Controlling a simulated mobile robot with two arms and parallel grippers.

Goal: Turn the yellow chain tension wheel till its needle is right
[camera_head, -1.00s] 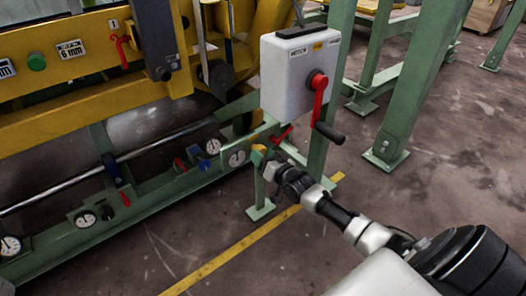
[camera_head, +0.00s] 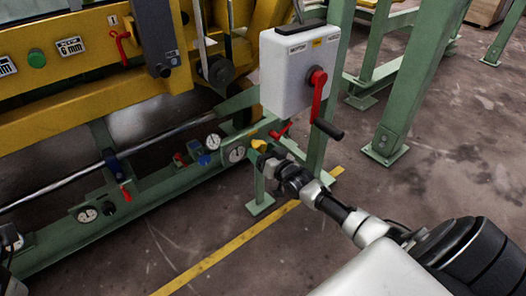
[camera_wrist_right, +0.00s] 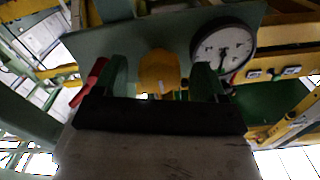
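The yellow chain tension wheel (camera_head: 258,145) sits on the green frame, below and left of the white box. It also shows in the right wrist view (camera_wrist_right: 158,72). My right gripper (camera_wrist_right: 160,80) is open, with one finger on each side of the wheel and a small gap on both sides. In the head view the right gripper (camera_head: 266,149) is at the wheel and partly covers it. A round white gauge (camera_wrist_right: 223,48) with a dark needle is beside the wheel; it also shows in the head view (camera_head: 237,154). A dark shape at the lower left edge may be my left gripper (camera_head: 11,238); its fingers are unclear.
A white box (camera_head: 290,75) with a red crank and black handle hangs above my right gripper. A red lever (camera_head: 281,131) is close to the wheel. Green posts (camera_head: 390,130) stand at the right. The floor in front is clear.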

